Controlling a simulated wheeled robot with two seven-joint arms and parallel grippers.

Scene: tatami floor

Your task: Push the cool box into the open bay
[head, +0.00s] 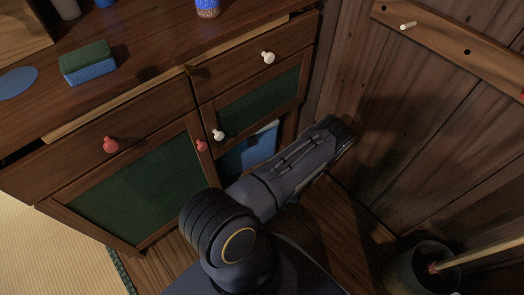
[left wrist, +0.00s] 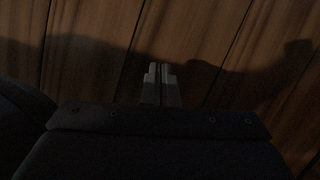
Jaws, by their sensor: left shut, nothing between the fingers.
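The blue cool box (head: 246,152) shows in the head view, low at the right part of the wooden cabinet. It is below a green panel, in or at the dark opening there; how deep it sits I cannot tell. My dark arm hides its lower right part. In the head view this arm runs from the bottom up to the right, towards the plank wall, and its fingertips are not clear there. In the left wrist view my left gripper (left wrist: 161,71) is shut and empty, in front of dark wooden planks. My right gripper is not in view.
The cabinet (head: 160,103) has drawers and green-panelled doors with red knobs (head: 111,145) and white knobs (head: 268,57). A sponge (head: 88,64) lies on top. The plank wall (head: 365,110) stands close on the right. A bucket (head: 400,272) with a stick stands at lower right.

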